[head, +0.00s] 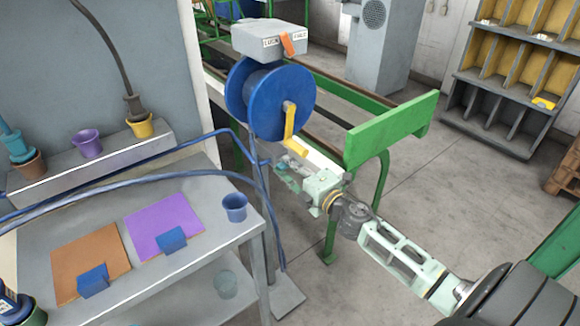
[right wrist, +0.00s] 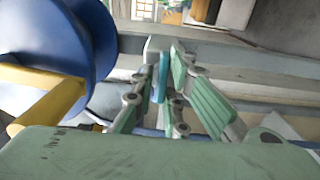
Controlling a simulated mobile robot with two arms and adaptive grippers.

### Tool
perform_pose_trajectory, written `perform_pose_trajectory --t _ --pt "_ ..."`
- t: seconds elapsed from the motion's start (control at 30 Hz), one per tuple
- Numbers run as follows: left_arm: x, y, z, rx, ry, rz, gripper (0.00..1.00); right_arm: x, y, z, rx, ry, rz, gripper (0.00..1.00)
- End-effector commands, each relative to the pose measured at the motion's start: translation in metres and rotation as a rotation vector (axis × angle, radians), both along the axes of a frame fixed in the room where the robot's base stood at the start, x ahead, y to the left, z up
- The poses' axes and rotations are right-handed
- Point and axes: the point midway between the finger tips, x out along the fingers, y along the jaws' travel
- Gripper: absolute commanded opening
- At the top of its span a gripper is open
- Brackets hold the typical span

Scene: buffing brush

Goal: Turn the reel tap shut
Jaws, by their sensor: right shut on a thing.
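The blue hose reel (head: 281,103) stands on a post, with a yellow crank (head: 291,128) on its face. My right gripper (head: 284,170) is below the reel, beside the post. In the right wrist view its green fingers (right wrist: 163,62) are closed on a narrow teal piece (right wrist: 161,78), which appears to be the tap's lever. The fingers hide much of it, and the tap body cannot be made out clearly. The reel (right wrist: 60,45) and crank (right wrist: 45,100) show at the left there. My left gripper is not in view.
A grey box (head: 270,40) with an orange lever (head: 287,44) sits above the reel. A green rail frame (head: 390,130) stands just right of my gripper. A grey bench (head: 195,250) with orange and purple mats and a blue cup (head: 235,208) is at left. Blue hoses cross it.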

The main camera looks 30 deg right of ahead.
Motion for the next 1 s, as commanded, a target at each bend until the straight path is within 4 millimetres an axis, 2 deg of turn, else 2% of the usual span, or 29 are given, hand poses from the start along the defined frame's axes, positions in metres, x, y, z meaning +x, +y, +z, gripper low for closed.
perform_pose_trajectory --t 0.03,0.37,1.0 --pt "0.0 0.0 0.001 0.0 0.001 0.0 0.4 -0.001 0.001 -0.006 0.01 0.011 0.001 0.0" --pt "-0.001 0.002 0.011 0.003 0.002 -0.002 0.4 -0.002 0.001 -0.006 0.168 0.027 0.0 0.0" --pt "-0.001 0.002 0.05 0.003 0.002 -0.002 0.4 -0.003 0.003 -0.008 0.761 0.078 -0.002 0.0"
